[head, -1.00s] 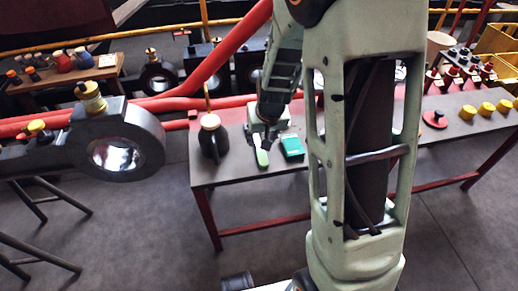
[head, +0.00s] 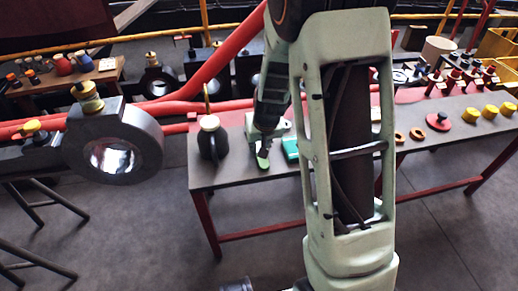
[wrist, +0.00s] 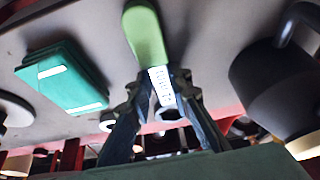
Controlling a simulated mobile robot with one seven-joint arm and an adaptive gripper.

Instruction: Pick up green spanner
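The green spanner (wrist: 146,35) shows in the wrist view with a bright green handle, a white printed label and a dark ring end. My gripper (wrist: 161,80) has one finger on each side of it at the label, and both fingertips appear to touch it. In the head view, the green handle end of the spanner (head: 263,161) shows just below my gripper (head: 265,140), over the front part of the grey table top. Most of the spanner is hidden there by my gripper. I see no clear gap between spanner and table.
A dark can with a pale lid (head: 211,138) stands close left of my gripper; it also shows in the wrist view (wrist: 280,90). A teal box (wrist: 62,76) lies close on the other side. Yellow-capped parts (head: 489,111) stand farther right on the grey table (head: 230,178).

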